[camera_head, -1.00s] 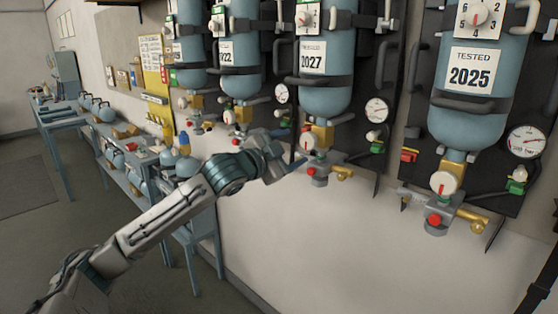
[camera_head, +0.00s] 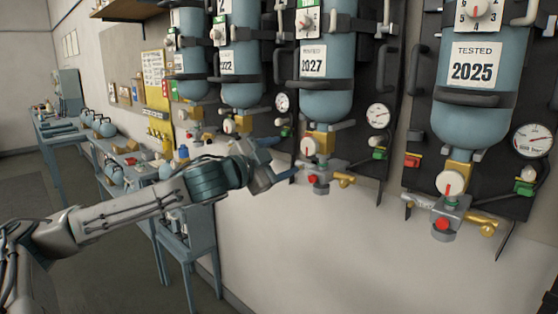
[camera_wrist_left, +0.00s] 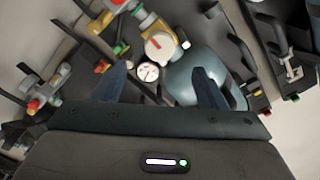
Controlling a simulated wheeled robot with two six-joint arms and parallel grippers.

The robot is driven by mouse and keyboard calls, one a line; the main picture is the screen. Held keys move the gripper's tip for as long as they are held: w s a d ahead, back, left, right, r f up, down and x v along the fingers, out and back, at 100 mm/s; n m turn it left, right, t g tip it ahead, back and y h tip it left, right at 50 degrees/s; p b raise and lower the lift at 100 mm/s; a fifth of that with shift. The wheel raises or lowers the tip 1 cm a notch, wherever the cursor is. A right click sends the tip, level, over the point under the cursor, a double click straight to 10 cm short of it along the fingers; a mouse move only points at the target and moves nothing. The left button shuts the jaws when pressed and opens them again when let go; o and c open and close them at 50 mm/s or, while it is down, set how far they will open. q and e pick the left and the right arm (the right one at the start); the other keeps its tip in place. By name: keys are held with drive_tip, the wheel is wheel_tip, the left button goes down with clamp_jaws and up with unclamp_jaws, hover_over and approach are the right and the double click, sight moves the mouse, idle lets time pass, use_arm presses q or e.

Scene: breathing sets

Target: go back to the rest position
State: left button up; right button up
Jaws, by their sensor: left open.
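My left gripper (camera_head: 280,158) is open and empty. Its two blue fingers point toward the wall sets, in front of the lower fittings of the set labelled 2027 (camera_head: 326,95). In the left wrist view my left gripper (camera_wrist_left: 160,85) shows its fingers spread, with nothing held between them. Beyond them are a round white gauge (camera_wrist_left: 148,72), a white knob with a red mark (camera_wrist_left: 159,45) and a blue cylinder (camera_wrist_left: 190,72). I cannot tell from the frames whether a finger touches any fitting. My right gripper is not in view.
The set labelled 2025 (camera_head: 472,115) hangs at the right, with its valve block (camera_head: 438,214) low on the wall. More blue cylinders hang to the left. A blue bench (camera_head: 125,180) with several items runs along the wall. The floor (camera_head: 95,265) at lower left is open.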

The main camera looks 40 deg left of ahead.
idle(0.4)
